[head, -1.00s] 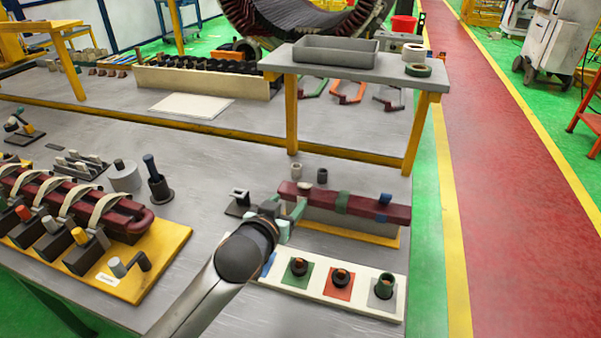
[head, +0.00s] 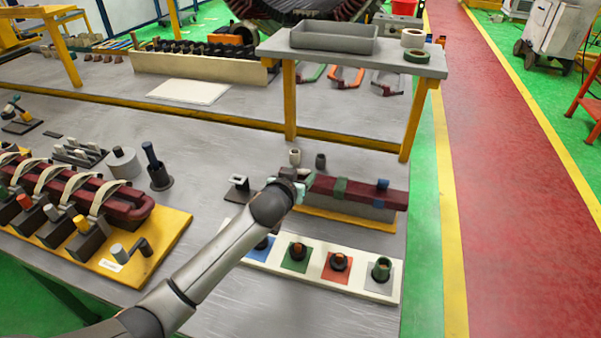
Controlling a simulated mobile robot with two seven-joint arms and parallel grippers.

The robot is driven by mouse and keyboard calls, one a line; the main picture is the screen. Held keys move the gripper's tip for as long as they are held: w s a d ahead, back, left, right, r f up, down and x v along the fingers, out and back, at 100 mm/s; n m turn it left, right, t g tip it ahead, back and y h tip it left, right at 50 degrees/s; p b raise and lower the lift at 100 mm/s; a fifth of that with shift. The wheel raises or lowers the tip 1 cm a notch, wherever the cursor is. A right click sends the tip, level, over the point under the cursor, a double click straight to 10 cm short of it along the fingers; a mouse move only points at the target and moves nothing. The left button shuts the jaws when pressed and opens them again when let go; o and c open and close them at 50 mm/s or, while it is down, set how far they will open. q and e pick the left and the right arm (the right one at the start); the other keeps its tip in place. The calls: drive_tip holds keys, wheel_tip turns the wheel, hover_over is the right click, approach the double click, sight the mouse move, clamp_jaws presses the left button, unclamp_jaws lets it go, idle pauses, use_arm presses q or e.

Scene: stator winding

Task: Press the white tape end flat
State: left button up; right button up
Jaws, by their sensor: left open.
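A dark red bar (head: 362,193) lies on a grey block at the front right, wrapped with a green tape band (head: 340,188) and a blue tape band (head: 382,185). My left gripper (head: 302,185) is at the bar's left end, its pale teal fingers partly hidden behind my wrist. It is open, and I cannot tell whether it touches the bar. The white tape end is not visible now; the bar's left end is mostly covered by the gripper. My right gripper is not in view.
A white strip (head: 322,272) with coloured squares and dark holders lies in front of the bar. Two small cups (head: 295,157) stand behind it. A raised grey shelf (head: 400,66) stands farther back. A yellow board (head: 165,245) with a wrapped coil is at left.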

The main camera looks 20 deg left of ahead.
use_arm(q)
drive_tip(key=shift+w+f, duration=0.2)
drive_tip(key=shift+w, duration=0.35)
clamp_jaws()
idle(0.4)
